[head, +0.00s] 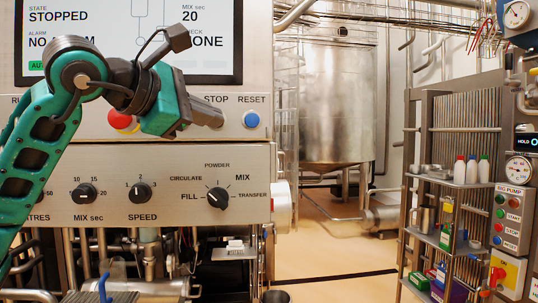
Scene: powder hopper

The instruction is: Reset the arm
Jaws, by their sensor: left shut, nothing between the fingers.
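My left arm (75,85) is green and black and comes in from the left, raised in front of the control panel (215,150). My left gripper (208,115) is shut with nothing in it. Its fingertips point right, just left of the blue RESET button (251,119), in front of the area below the STOP label. Whether it touches the panel I cannot tell. The red button (122,120) shows partly behind the arm. The screen (215,40) reads STOPPED and MIX sec 20; the arm hides part of its text. My right gripper is not in view.
Below are dials, including a large selector knob (217,197) among FILL, CIRCULATE, POWDER, MIX and TRANSFER. A steel tank (338,100) stands behind. A shelf rack (440,235) with bottles and a pump button box (510,220) stand at right. The floor between is clear.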

